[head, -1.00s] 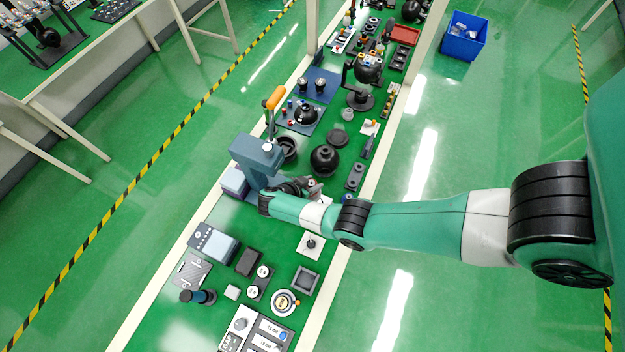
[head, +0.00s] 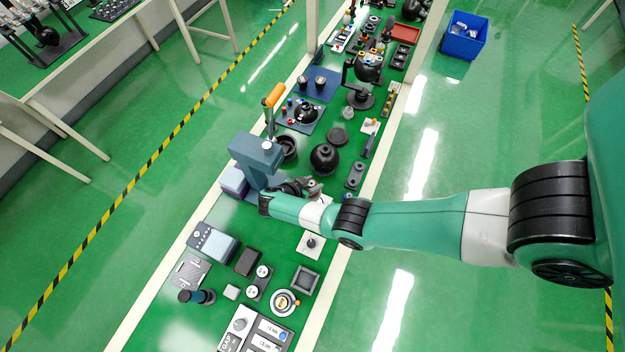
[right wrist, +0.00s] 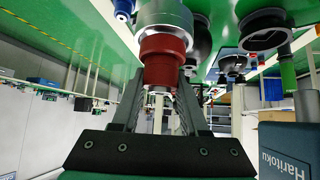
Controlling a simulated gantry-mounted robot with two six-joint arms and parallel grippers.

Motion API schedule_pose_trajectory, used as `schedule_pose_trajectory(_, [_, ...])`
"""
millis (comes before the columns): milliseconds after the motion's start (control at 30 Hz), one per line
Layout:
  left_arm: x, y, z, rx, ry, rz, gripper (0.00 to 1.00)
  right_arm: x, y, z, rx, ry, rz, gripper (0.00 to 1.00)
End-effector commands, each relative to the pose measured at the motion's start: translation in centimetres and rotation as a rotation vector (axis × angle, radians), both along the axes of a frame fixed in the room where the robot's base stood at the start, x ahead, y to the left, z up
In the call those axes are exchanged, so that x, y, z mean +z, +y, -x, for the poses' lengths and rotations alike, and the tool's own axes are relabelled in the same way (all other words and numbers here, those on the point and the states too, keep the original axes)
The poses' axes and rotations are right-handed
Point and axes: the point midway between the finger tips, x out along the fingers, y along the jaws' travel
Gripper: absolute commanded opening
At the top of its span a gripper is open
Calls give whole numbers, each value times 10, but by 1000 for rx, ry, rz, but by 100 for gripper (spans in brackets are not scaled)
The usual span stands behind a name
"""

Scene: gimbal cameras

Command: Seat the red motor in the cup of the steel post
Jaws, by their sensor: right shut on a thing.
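In the right wrist view the red motor (right wrist: 164,58) is between the two dark fingers of my right gripper (right wrist: 161,84), which is shut on it. The bright steel cup of the post (right wrist: 165,14) is at the top of that view, directly in line with the motor. The motor's far end meets or overlaps the cup rim; how deep it sits is hidden. In the head view my right gripper (head: 303,187) is beside the blue-grey press, and the arm and wrist hide the motor and post. My left gripper is not in view.
The blue-grey press (head: 258,158) with an orange-handled lever (head: 273,97) stands close to my right gripper. A black sphere (head: 324,157) is just behind it. Several small fixtures crowd the green bench. A blue bin (head: 463,36) is on the floor.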

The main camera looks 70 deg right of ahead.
Motion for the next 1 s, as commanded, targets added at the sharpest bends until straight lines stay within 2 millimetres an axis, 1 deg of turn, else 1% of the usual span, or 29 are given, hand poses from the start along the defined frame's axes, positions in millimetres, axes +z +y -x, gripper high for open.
schedule_pose_trajectory(533, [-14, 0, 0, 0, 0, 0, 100, -15, 0, -1, 0, -1, 0, 0])
schedule_pose_trajectory(567, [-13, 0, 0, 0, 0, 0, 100, -14, 0, -1, 0, -1, 0, 47])
schedule_pose_trajectory(700, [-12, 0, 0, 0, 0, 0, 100, -13, 0, 0, 0, -1, 0, 72])
schedule_pose_trajectory(733, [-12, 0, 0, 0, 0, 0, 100, -13, 0, 0, 0, -1, 0, 78])
schedule_pose_trajectory(767, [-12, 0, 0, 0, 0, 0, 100, -13, 0, 0, 0, -1, 0, 78])
schedule_pose_trajectory(1000, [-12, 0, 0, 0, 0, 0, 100, -13, 0, 0, 0, 0, 0, 78])
